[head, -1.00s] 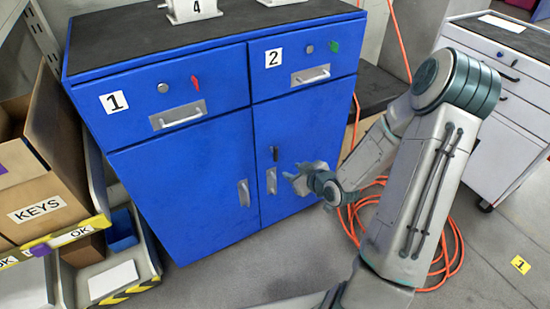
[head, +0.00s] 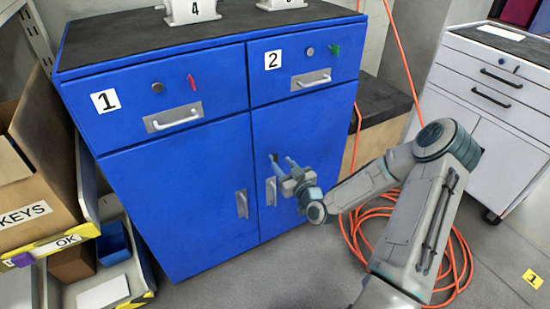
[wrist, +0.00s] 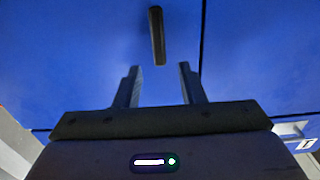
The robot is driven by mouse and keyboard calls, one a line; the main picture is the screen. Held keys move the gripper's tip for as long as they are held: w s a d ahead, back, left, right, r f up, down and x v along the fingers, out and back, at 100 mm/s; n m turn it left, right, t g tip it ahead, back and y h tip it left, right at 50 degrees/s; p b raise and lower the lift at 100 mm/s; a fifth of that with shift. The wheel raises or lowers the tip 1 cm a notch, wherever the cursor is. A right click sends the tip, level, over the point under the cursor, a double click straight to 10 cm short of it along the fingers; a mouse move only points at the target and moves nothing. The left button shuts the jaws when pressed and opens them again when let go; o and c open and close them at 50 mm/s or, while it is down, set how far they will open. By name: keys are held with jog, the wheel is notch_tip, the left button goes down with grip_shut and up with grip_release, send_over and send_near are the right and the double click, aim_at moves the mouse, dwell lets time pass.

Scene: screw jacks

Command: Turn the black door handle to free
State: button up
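The black door handle (wrist: 157,35) is a short upright bar on the blue cabinet's right door (head: 312,140). In the wrist view it stands just beyond the fingertips, roughly in line with the gap between them. My gripper (head: 281,159) is in front of that door; in the wrist view my gripper (wrist: 160,69) has its fingers apart with nothing between them. The fingers do not appear to touch the handle. In the head view the gripper largely hides the handle.
Silver pull handles sit on the left door (head: 242,204) and right door (head: 271,191). Drawers 1 (head: 160,100) and 2 (head: 305,65) are closed above. An orange cable (head: 350,225) lies on the floor at right. A white cabinet (head: 490,110) stands further right; a KEYS box (head: 35,170) is at left.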

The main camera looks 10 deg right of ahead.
aim_at(277, 158)
jog(key=shift+x, duration=2.75)
grip_shut()
